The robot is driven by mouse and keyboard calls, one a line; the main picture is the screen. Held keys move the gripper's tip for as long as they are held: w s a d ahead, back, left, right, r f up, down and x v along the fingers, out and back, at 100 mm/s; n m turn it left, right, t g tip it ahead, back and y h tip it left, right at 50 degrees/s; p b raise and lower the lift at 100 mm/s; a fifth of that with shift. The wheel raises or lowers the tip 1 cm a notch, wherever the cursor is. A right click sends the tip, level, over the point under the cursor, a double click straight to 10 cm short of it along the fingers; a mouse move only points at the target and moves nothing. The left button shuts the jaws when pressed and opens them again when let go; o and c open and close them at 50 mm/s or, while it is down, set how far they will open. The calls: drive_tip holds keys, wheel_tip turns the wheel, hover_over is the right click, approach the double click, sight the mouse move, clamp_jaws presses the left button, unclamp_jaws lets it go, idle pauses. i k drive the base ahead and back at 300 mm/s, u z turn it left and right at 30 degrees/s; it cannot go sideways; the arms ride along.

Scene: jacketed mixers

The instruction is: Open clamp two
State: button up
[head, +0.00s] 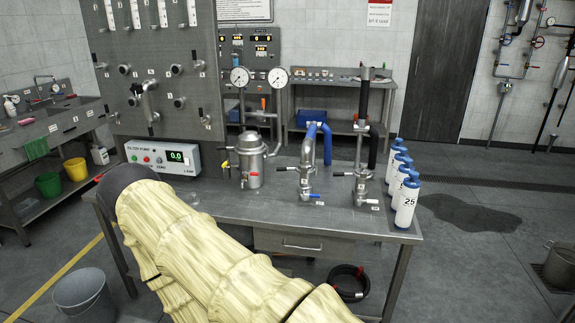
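A steel jacketed vessel (250,160) with two gauges above it stands on the steel bench. To its right stand a pipe fitting with a blue hose (327,145) and one with a black hose (373,148), both with small handles. Small tags lie at the feet of these fittings, but their numbers are too small to read. I cannot tell which part is clamp two or whether it is open. My arm, in a pale yellow sleeve, crosses the lower left and ends in a dark part at the bench's left. My gripper's fingers do not show.
Several white bottles with blue caps (406,200) line the bench's right edge. The bench's (300,218) front middle is bare. A grey bucket (84,296) stands on the floor.

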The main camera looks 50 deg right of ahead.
sight(304, 171)
drive_tip(key=z, duration=0.65)
drive_tip(key=i, duration=0.9)
drive_tip(key=z, duration=0.8)
